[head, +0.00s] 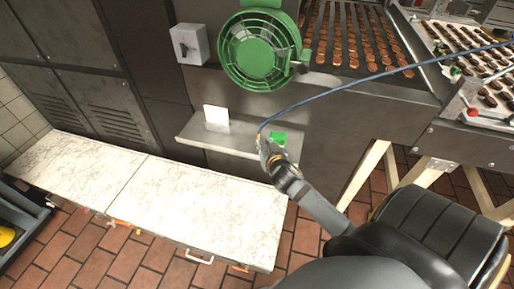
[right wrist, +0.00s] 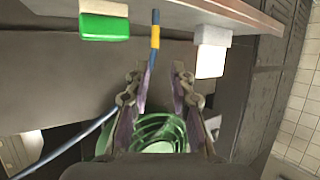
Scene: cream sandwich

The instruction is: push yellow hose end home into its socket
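The blue hose (head: 340,88) arcs in from the upper right to the grey shelf. Its yellow-banded end (right wrist: 155,38) stands at the shelf's edge in the right wrist view, with a short blue tip beyond the band. I cannot make out a socket or tell how far the tip is in. My right gripper (head: 263,144) is just in front of the shelf; in its wrist view the fingers (right wrist: 160,70) are apart. The hose passes close to the left finger, which partly hides it; I cannot tell if they touch. My left gripper is not in view.
The shelf (head: 193,131) carries a green-topped block (head: 278,138) right of the hose end and a white block (head: 215,118) to its left. A green fan (head: 260,50) hangs above. A marble-topped counter (head: 200,205) stands in front, lower left.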

